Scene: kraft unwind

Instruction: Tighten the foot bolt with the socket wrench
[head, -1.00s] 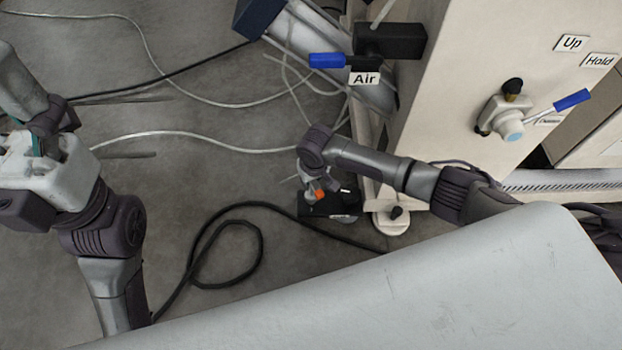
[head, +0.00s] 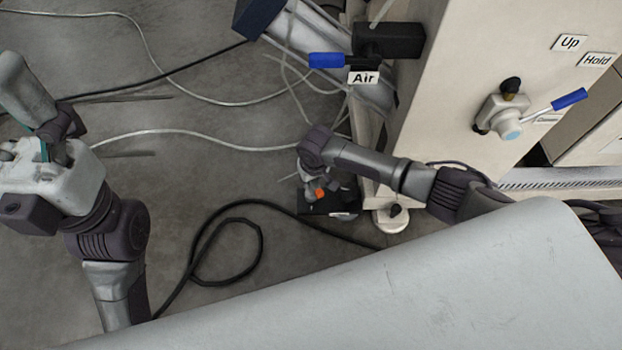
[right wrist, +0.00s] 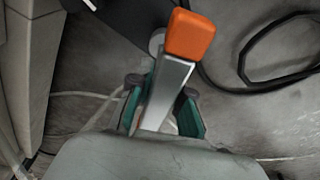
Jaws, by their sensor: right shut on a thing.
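The socket wrench (right wrist: 169,85) shows in the right wrist view as a flat metal bar with an orange end. My right gripper (right wrist: 161,108) is shut on the bar between its teal-padded fingers. In the head view the wrench's orange end (head: 320,193) shows under my right gripper (head: 314,179), low over a dark plate. A pale round foot (head: 391,218) with a dark knob-like top stands right of it. A light round part (right wrist: 157,42) shows beside the bar in the wrist view; I cannot tell whether it is the bolt. My left gripper (head: 45,150) is at far left, its opening unclear.
The white machine cabinet (head: 455,85) stands at right, with a blue-handled valve (head: 503,117). A blue Air lever (head: 327,60) sticks out above my right arm. A looped black cable (head: 225,225) and pale hoses (head: 190,134) lie on the floor. Floor at centre left is mostly open.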

